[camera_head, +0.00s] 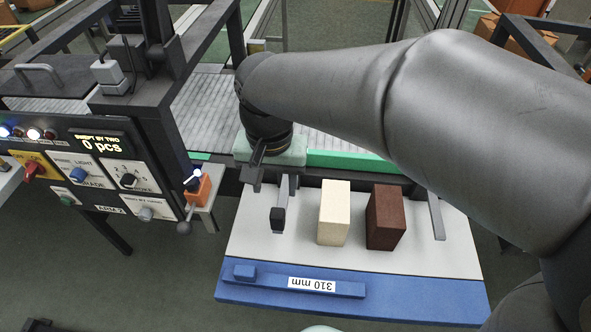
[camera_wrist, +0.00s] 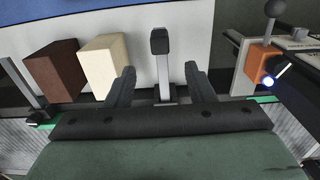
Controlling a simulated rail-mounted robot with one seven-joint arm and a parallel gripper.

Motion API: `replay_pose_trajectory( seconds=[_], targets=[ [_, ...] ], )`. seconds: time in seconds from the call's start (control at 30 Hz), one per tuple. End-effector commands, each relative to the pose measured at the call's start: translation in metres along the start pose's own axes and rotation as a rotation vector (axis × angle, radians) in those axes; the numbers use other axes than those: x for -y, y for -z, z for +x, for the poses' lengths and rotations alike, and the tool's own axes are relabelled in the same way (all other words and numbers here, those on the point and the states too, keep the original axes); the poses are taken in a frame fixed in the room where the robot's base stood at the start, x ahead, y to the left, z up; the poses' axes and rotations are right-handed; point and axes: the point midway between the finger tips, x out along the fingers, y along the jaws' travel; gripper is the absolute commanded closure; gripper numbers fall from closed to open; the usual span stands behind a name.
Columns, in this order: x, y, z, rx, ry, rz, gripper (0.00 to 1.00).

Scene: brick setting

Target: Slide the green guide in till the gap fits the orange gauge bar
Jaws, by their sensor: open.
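The green guide (camera_head: 345,161) is a long strip along the back edge of the pale table, partly hidden by my arm. Pieces of green edge (camera_wrist: 264,99) show on both sides in the wrist view. A grey bar with a black knob (camera_head: 278,219) reaches from that edge over the table. My gripper (camera_head: 268,180) is open and empty at the back edge. In the wrist view its two fingers stand apart on either side of the bar, with the knob (camera_wrist: 160,41) beyond the fingertips. A blue bar (camera_head: 345,289) labelled 310 mm lies at the front; I see no orange bar.
A cream block (camera_head: 334,213) and a brown block (camera_head: 385,217) stand right of the knob on the pale table (camera_head: 260,255). A control panel with an orange lever box (camera_head: 199,190) is at left. A ribbed conveyor (camera_head: 205,115) runs behind.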

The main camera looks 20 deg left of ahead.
Motion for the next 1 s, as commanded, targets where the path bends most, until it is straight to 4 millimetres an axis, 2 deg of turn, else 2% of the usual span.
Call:
replay_pose_trajectory(
  seconds=[0.03,0.3,0.5,0.7,1.0],
  targets=[
    [-0.001,-0.001,0.013,0.005,-0.004,-0.001,0.51],
    [-0.001,-0.001,0.072,0.005,-0.004,0.000,0.51],
    [-0.001,-0.001,0.106,0.003,-0.003,-0.001,0.51],
    [-0.001,-0.001,0.122,0.001,-0.001,-0.001,0.51],
    [-0.001,0.000,0.124,0.000,0.000,-0.001,0.51]
  ],
)
